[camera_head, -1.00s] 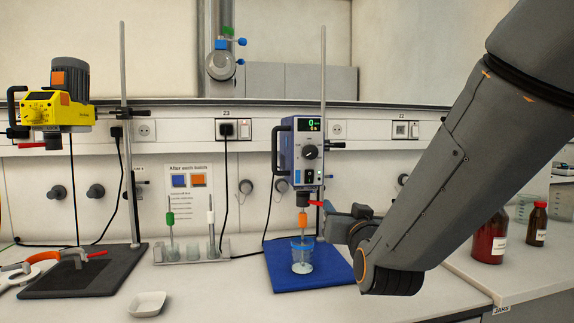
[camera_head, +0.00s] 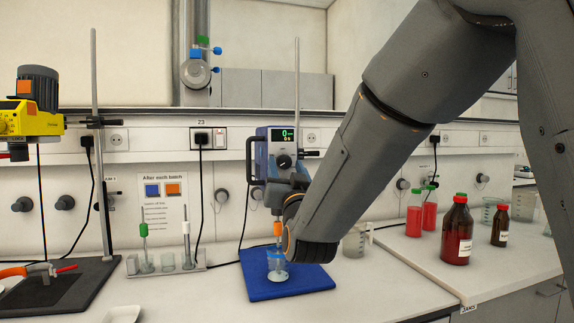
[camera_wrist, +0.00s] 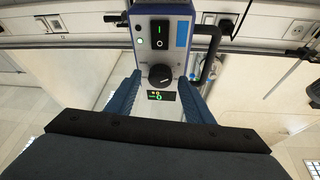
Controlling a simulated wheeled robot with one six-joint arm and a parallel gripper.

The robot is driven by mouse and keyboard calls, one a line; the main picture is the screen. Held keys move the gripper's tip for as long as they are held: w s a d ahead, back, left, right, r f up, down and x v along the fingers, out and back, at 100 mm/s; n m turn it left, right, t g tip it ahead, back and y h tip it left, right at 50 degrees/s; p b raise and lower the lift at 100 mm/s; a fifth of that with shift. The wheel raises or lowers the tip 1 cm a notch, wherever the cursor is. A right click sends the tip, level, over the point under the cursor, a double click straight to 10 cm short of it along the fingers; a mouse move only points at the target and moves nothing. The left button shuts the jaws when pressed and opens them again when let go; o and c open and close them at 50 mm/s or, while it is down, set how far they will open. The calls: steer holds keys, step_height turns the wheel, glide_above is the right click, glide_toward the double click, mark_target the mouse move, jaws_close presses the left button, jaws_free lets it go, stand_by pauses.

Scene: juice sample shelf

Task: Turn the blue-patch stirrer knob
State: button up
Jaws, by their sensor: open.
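The blue stirrer (camera_head: 262,155) hangs on a stand at centre in the head view, its display showing 0. Its round black knob (camera_head: 284,161) shows just above my arm. In the wrist view the stirrer appears upside down, with the knob (camera_wrist: 160,76) between the display (camera_wrist: 161,96), the power switch (camera_wrist: 159,34) and a blue patch (camera_wrist: 181,33). My gripper (camera_wrist: 160,82) is open, its blue fingers on either side of the knob in the picture. I cannot tell whether they touch it. In the head view my wrist hides the stirrer's lower front.
A beaker (camera_head: 277,268) stands below the stirrer on a blue mat (camera_head: 290,288). A yellow stirrer (camera_head: 30,122) is at left. A rack (camera_head: 165,268) stands between them. Brown bottles (camera_head: 457,232) and red bottles (camera_head: 430,210) stand at right. The stand's rod (camera_head: 297,85) rises behind the stirrer.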

steer(key=shift+w+r, duration=0.1)
steer(key=shift+w, duration=0.05)
steer(key=c, duration=0.8)
steer(key=shift+d, duration=0.15)
steer(key=shift+c, duration=1.1)
